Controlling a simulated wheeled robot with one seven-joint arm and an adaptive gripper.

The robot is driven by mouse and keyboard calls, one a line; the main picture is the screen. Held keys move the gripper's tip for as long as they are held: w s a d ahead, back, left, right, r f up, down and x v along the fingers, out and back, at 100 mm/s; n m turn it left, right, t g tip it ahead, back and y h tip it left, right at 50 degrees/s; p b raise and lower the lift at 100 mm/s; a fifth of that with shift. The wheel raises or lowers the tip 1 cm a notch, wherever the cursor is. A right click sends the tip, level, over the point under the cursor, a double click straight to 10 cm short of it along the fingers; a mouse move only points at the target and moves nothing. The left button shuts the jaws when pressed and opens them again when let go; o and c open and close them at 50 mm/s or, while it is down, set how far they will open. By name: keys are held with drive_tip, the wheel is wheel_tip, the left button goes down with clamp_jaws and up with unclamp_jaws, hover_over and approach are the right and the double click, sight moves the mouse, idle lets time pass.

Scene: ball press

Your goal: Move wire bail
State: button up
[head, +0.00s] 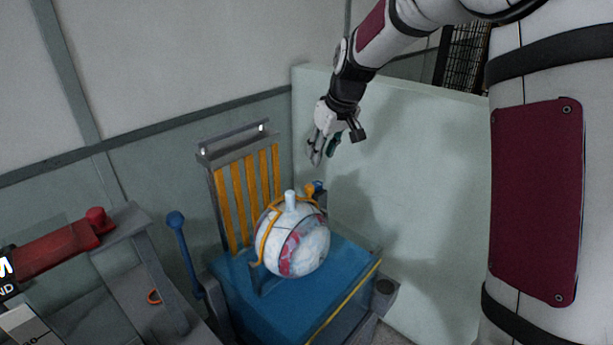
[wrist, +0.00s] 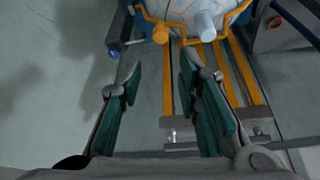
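The wire bail (head: 264,236) is a bent orange-yellow wire around a white ball (head: 305,247) with red and blue patches. A pale blue peg (head: 291,200) sticks up from the ball. In the wrist view, the bail (wrist: 239,12) runs along the near side of the ball (wrist: 180,10) at the top, with an orange knob (wrist: 160,35) on it and the peg (wrist: 205,27) to the right. My gripper (head: 319,155) is above and behind the ball, apart from it. Its green-padded fingers (wrist: 161,64) are open, with nothing between them.
The ball sits on a blue press base (head: 240,296) with a yellow-slatted back (head: 248,192). A blue-knobbed lever (head: 181,240) stands to its left. A red device (head: 62,250) on a grey stand is farther left. A pale panel (head: 430,180) stands close behind.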

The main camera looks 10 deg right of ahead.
sight(310, 186)
drive_tip(key=p+x, duration=0.1)
drive_tip(key=x, duration=1.2)
drive_tip(key=shift+s+f, duration=0.1)
drive_tip(key=shift+f, duration=0.05)
drive_tip(key=shift+a, duration=0.1)
clamp_jaws()
